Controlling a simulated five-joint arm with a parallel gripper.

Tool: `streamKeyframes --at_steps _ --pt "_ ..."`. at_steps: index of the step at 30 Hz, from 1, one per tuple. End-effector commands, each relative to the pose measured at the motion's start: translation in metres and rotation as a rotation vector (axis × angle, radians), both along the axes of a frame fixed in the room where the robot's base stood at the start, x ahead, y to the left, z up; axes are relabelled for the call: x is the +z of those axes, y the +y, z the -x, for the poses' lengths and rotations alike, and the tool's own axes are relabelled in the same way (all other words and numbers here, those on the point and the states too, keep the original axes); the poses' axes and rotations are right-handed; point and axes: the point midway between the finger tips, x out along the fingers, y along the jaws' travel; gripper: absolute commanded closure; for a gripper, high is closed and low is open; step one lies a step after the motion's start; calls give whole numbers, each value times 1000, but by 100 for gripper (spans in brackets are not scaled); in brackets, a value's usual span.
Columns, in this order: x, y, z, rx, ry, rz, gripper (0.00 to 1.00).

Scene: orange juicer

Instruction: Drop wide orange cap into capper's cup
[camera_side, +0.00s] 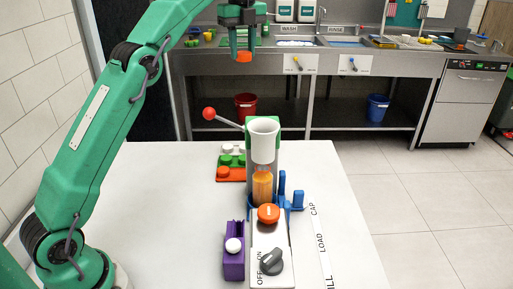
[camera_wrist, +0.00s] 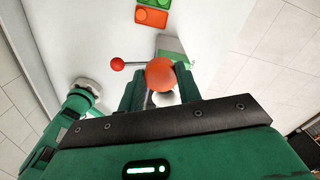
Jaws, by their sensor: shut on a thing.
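My gripper (camera_side: 242,52) is high above the table in the side view, shut on the wide orange cap (camera_side: 243,57). The cap hangs at its fingertips, clear of everything below. In the wrist view the cap (camera_wrist: 160,73) shows round and orange between the two green fingers. The white cup (camera_side: 263,140) stands upright on the green-and-grey machine, well below my gripper in the side view. In the wrist view the cap and fingers hide most of the machine (camera_wrist: 172,45), and I cannot make out the cup's opening.
A red-ball lever (camera_side: 209,113) sticks out left of the machine. A cap rack (camera_side: 231,173) with white, green and orange rows lies behind left. An orange bottle (camera_side: 262,188), blue posts (camera_side: 298,200), a control panel (camera_side: 279,240) and a purple holder (camera_side: 233,264) stand in front.

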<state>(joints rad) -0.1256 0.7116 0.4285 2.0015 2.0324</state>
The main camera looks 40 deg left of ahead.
Motion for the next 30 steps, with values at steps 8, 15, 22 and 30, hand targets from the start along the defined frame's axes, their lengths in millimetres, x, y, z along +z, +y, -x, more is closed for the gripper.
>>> streamKeyframes --at_steps 8,15,22,30 --pt "3 -23 5 -3 -1 0 87" --pt "5 -57 18 -5 -1 0 87" --pt "4 -96 39 -5 -1 0 87" --pt "-1 -137 72 -5 -1 0 87"
